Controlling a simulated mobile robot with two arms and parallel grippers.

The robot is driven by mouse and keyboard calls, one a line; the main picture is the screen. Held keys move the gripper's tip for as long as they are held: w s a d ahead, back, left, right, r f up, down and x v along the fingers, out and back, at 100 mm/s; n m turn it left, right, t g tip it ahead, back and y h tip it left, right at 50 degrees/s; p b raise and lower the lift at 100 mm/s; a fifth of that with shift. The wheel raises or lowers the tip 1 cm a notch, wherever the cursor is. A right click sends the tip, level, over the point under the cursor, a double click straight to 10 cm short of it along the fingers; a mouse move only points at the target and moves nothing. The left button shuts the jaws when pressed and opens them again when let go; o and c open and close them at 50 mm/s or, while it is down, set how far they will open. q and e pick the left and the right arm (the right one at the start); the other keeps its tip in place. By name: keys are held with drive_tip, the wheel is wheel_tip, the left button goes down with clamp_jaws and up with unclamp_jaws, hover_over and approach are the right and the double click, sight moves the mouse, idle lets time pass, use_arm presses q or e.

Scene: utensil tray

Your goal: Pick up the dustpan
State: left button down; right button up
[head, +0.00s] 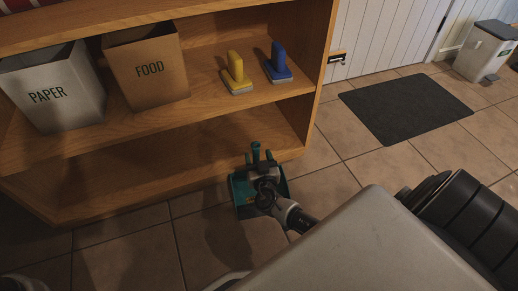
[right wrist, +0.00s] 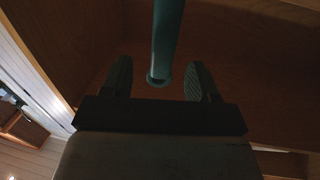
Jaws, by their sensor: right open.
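The teal dustpan (head: 238,190) is on the tiled floor in front of the wooden shelf unit, with its upright handle (head: 256,150) rising near the shelf edge. My right gripper (head: 262,163) is over the dustpan and covers part of it in the head view. In the right wrist view the teal handle (right wrist: 167,40) comes down from the top, and its round end shows between the two fingers. My right gripper (right wrist: 160,82) is open, one finger on each side of the handle with gaps visible. My left gripper is not in view.
The wooden shelf (head: 190,122) is close beside the dustpan. It holds a PAPER bin (head: 60,98), a FOOD bin (head: 150,70), a yellow brush (head: 236,72) and a blue brush (head: 278,64). A dark mat (head: 405,106) and a grey bin (head: 486,52) are at the right.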

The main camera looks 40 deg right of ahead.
sight(256, 153)
drive_tip(key=shift+b+x, duration=0.3)
drive_tip(key=shift+x, duration=1.25)
drive_tip(key=shift+a, duration=0.1)
drive_tip(key=shift+c, duration=0.4)
clamp_jaws()
